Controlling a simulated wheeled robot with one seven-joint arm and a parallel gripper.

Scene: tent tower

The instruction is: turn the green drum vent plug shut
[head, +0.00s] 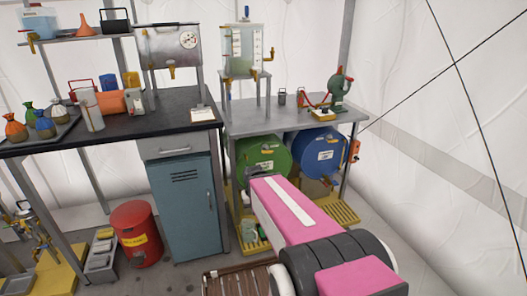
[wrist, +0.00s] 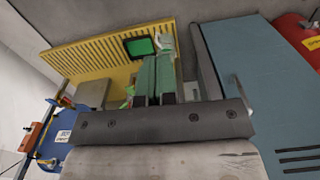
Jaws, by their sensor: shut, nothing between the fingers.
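The green drum (head: 262,152) lies on its side under the grey bench, its round end facing me. A small yellow fitting shows on that end, but I cannot tell whether it is the vent plug. My pink arm covers the drum's lower part. My gripper (wrist: 160,66) is shut and empty in the wrist view, its fingers together above the yellow slatted platform (wrist: 82,60). In the head view its tip is mostly hidden by my arm, near the drum's lower front. I cannot make out the green drum in the wrist view.
A blue drum (head: 318,153) lies to the right of the green one; it also shows in the wrist view (wrist: 50,148). A teal cabinet (head: 183,205) stands close on the left, beside a red bin (head: 137,233). The grey bench (head: 300,118) overhangs the drums.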

